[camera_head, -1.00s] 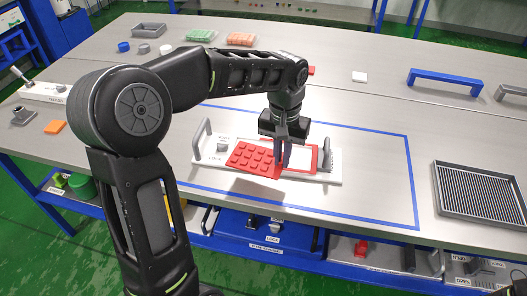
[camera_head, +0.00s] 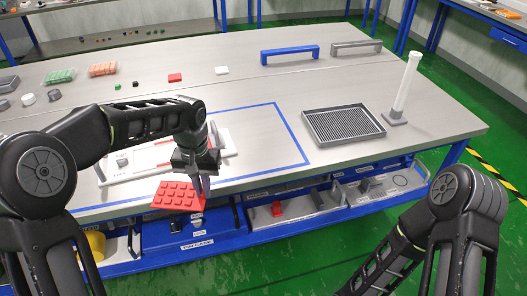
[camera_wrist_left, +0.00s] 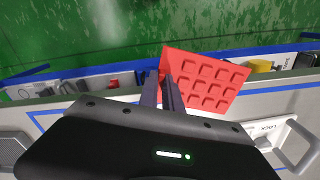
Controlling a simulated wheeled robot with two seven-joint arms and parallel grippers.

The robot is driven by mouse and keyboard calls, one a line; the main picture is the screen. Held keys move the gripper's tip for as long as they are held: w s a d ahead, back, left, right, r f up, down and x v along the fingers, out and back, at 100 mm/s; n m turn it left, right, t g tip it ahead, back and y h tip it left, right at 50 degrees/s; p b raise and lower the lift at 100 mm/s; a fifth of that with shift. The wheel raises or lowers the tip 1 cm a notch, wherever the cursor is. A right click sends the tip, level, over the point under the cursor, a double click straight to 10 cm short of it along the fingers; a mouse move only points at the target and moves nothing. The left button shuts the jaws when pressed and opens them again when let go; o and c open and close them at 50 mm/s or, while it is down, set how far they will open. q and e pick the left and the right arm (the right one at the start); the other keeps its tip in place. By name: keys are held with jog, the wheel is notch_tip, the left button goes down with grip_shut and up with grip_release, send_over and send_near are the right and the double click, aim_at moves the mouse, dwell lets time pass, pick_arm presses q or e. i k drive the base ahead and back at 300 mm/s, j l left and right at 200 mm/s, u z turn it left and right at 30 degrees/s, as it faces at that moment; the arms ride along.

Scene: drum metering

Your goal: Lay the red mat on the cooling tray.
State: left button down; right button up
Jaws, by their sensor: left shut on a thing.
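The red mat (camera_head: 177,195), a flat square with rows of raised studs, is held at its edge by my left gripper (camera_head: 203,186), which is shut on it. The mat hangs in the air near the table's front edge, in front of the white fixture (camera_head: 228,150). It also shows in the left wrist view (camera_wrist_left: 207,82), beyond the fingers (camera_wrist_left: 163,92). The cooling tray (camera_head: 311,128), a grey rectangular tray with a ribbed dark floor, lies empty on the table to the right, apart from the mat. My right arm is at the lower right; its gripper is out of view.
A clear upright tube on a grey base (camera_head: 395,118) stands right of the tray. A blue handle (camera_head: 290,51) and a grey handle (camera_head: 357,44) are behind. Below the table edge is a blue shelf with bins (camera_head: 190,232). The blue-taped area (camera_head: 270,150) between fixture and tray is bare.

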aim_at(343, 125)
jog(key=z, duration=1.55)
jog(key=i+j+z, duration=0.2)
jog(key=i+j, duration=0.1)
jog(key=j, duration=0.35)
jog(key=i, duration=0.1)
